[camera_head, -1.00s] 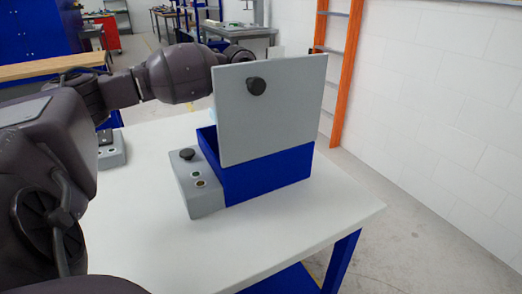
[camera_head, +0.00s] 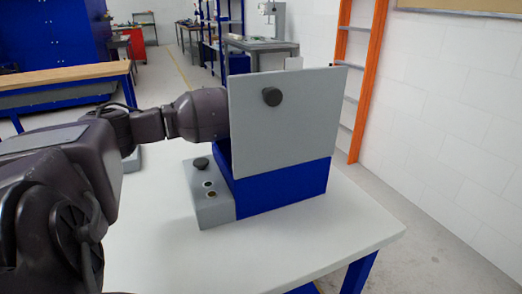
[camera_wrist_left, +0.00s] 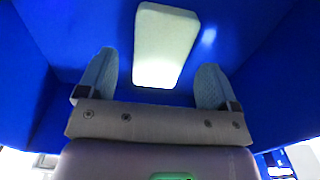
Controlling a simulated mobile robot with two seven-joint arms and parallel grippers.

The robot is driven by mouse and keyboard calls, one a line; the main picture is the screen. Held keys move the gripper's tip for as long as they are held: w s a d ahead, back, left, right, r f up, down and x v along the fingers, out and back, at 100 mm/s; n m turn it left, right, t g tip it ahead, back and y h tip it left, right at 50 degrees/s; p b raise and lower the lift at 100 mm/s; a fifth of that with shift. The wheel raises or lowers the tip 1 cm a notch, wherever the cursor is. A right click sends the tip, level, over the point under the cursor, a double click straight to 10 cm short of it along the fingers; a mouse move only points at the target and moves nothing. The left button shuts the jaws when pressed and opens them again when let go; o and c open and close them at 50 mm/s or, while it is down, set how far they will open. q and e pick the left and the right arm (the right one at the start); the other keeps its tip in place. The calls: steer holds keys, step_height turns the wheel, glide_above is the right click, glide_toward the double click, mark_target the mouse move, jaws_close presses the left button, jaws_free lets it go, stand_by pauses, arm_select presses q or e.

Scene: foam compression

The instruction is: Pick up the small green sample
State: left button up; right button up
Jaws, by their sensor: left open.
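A pale, slightly greenish block (camera_wrist_left: 166,45), seemingly the sample, lies against a blue inner surface of the box in the left wrist view. My left gripper (camera_wrist_left: 156,68) is open, with one finger on each side of the block's lower end in the picture. I see a gap on both sides, and cannot tell how far the fingertips are from it in depth. In the head view the blue box (camera_head: 285,188) stands on the table with its grey door panel (camera_head: 285,125) raised. The panel hides the left gripper and the block. My right gripper is not in view.
A grey control box (camera_head: 210,208) with a black knob and buttons is beside the blue box on the white table (camera_head: 300,235). Blue walls close in around the left gripper. The table's front part is clear. An orange ladder (camera_head: 368,80) stands behind at the right.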

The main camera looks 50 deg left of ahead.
arm_select(q)
step_height(320, 180, down, 2)
steer(key=c, duration=1)
steer(key=shift+r, duration=0.2)
